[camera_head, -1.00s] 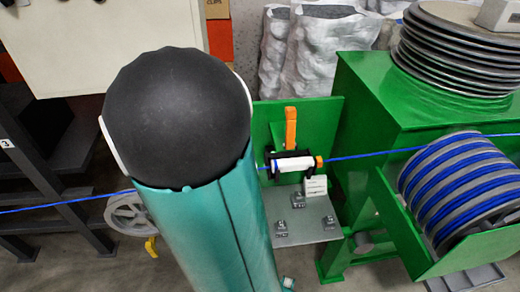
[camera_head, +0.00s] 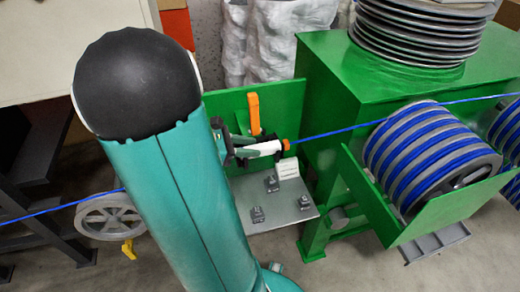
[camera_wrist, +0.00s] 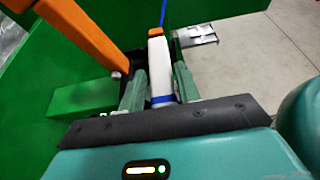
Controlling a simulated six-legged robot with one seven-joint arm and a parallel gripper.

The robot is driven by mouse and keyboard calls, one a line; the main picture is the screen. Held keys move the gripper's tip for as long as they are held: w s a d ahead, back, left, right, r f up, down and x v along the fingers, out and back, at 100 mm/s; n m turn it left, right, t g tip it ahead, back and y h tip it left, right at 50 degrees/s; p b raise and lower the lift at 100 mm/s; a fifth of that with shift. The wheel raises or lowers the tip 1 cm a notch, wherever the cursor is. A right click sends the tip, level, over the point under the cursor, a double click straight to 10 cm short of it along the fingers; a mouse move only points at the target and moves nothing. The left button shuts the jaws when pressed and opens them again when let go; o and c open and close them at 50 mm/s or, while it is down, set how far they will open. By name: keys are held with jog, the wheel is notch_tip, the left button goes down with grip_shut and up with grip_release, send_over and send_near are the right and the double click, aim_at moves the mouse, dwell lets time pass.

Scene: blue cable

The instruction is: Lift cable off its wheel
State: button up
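The blue cable (camera_head: 330,132) runs across the scene from the lower left, behind my arm, past a white roller (camera_head: 262,149) and on to the upper right. At left it passes along the top of a grey spoked wheel (camera_head: 107,217). My gripper (camera_head: 232,152) is at the left end of the roller, in front of the green plate. In the wrist view my gripper (camera_wrist: 160,80) has its two fingers apart, one on each side of the white roller (camera_wrist: 158,58). A blue band shows between them. Whether the fingers touch anything is unclear.
An orange lever (camera_head: 254,113) stands upright just behind the roller. A grey plate with small metal blocks (camera_head: 305,202) lies below. A large cable drum (camera_head: 420,155) and a green machine stand at right. Open floor shows at lower right (camera_head: 350,270).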

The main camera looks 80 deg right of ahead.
aim_at(256, 147)
jog(key=shift+x, duration=1.55)
jog(key=c, duration=0.6)
jog(key=shift+o, duration=0.2)
jog(key=shift+r, duration=0.1)
